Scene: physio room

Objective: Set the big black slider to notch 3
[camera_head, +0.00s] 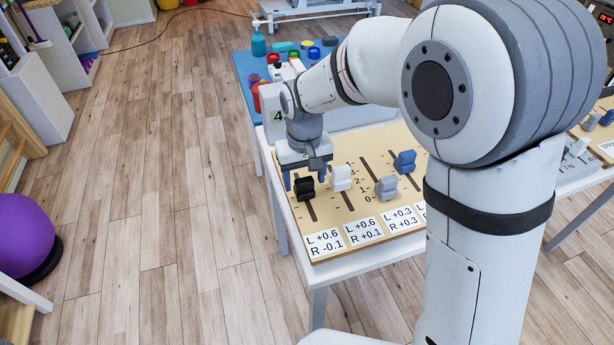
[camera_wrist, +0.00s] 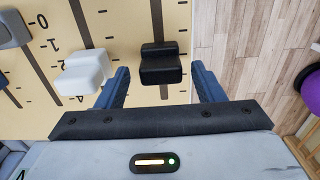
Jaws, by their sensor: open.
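The black slider (camera_head: 304,188) sits in the leftmost slot of a tan board (camera_head: 342,212), towards the slot's far end. In the wrist view the black slider (camera_wrist: 160,65) has most of its bare slot above it and a short piece below. My gripper (camera_head: 304,179) is open at the slider. In the wrist view its blue fingers (camera_wrist: 162,86) stand to the left and right of the slider's near part, with a gap on each side. The number at the slider cannot be read.
A white slider (camera_head: 341,178) stands close to the right, near one finger in the wrist view. Two blue-grey sliders (camera_head: 386,188) (camera_head: 404,161) are farther right. Printed cards (camera_head: 363,231) lie along the front edge. A blue table (camera_head: 243,66) with bottles is behind.

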